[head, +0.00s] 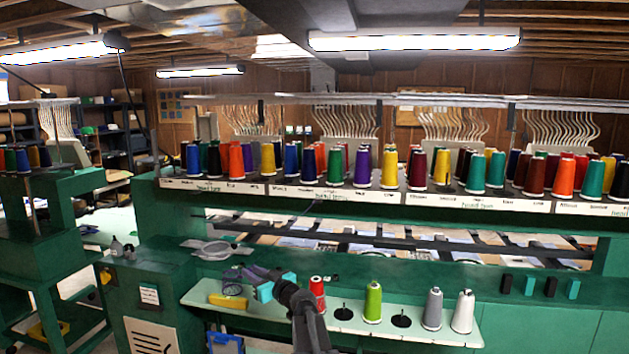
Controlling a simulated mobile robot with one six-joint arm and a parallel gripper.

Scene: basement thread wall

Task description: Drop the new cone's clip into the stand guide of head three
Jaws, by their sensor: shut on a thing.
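My gripper (233,274) is at the end of my arm, low left of centre, over the left end of the pale green shelf (350,325). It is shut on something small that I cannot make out. Thread cones stand in rows on the rack behind. The strip below the second group from the left has small lettering (322,195) that is hard to read, possibly head three. Above that group is a pale guide with many curved tubes (345,122). My gripper is well below and left of it. I cannot pick out a clip or the new cone with certainty.
The shelf holds red (317,293), lime (373,303), grey (433,310) and white (463,312) cones and two black empty pegs. A yellow item (228,301) lies under my gripper. A green machine (40,240) stands left.

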